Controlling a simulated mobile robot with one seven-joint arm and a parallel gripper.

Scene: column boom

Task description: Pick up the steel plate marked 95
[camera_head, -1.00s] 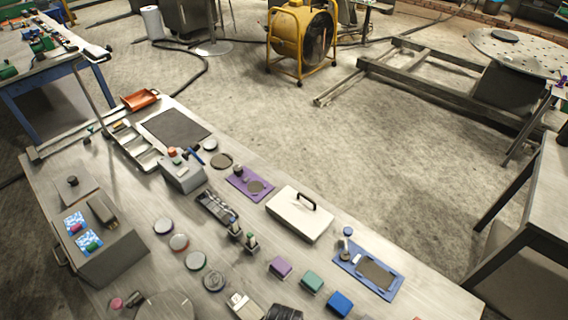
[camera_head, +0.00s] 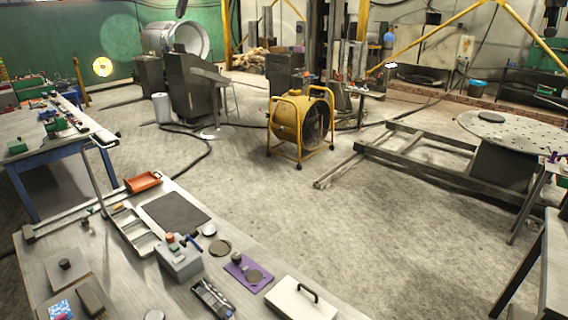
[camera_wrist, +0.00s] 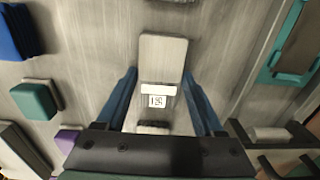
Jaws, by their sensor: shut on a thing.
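In the wrist view, a grey, plate-like steel piece (camera_wrist: 163,60) lies lengthwise between the two blue fingers of my gripper (camera_wrist: 161,76). The fingers are closed on its sides. It carries a white label with dark characters that I cannot read surely as 95. Its lower end is partly hidden by the dark gripper body. A brushed metal surface shows behind it; I cannot tell whether the piece touches that surface. My gripper is not in the head view, and no plate marked 95 can be made out there.
In the wrist view, a blue block (camera_wrist: 18,32), a green block (camera_wrist: 35,99) and a purple block (camera_wrist: 67,139) lie left; a teal-framed tray (camera_wrist: 270,76) lies right. The head view shows the workbench (camera_head: 120,268) with a white case (camera_head: 297,304), and a yellow fan (camera_head: 286,122) on open floor.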

